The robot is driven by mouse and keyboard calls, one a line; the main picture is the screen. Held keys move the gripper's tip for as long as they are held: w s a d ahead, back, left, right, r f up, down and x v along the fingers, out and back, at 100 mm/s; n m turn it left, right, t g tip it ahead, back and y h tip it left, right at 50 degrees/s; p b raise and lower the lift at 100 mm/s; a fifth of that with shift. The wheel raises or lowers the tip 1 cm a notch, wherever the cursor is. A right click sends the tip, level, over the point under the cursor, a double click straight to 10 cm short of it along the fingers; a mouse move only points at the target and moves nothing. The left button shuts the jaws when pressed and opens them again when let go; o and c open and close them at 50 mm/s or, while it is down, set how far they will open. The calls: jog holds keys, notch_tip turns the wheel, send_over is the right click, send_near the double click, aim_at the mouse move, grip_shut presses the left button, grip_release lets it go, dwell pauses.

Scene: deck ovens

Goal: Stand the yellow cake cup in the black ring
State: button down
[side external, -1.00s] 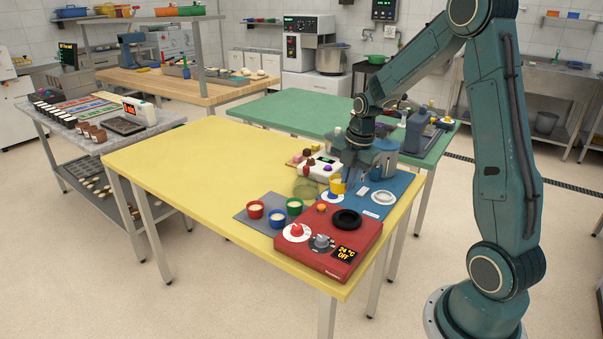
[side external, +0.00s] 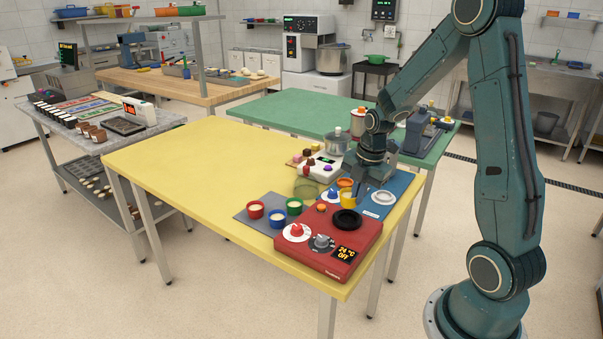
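The yellow cake cup (side external: 346,196) shows in the side external view with an orange top, just behind the black ring. My gripper (side external: 357,191) is close against its right side and appears shut on it, though the fingertips are small and partly hidden. The cup looks upright and apart from the ring. The black ring (side external: 347,219) lies on the top right rear of the red device (side external: 328,245), in front of the cup in the picture.
Red (side external: 255,211), blue (side external: 279,218) and green (side external: 294,206) cups stand left of the red device on a grey mat. The yellow table (side external: 190,165) is clear at left.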

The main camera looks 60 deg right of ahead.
aim_at(353, 223)
jog(key=shift+f, duration=2)
jog(key=shift+f, duration=0.65)
jog(key=c, duration=1.9)
grip_release()
jog(key=shift+r, duration=0.2)
jog(key=shift+s+r, duration=0.3)
jog(key=shift+r, duration=1.45)
jog(key=shift+s+r, duration=0.25)
jog(key=shift+r, duration=1.5)
jog(key=shift+s+r, duration=0.3)
jog(key=shift+r, duration=1.45)
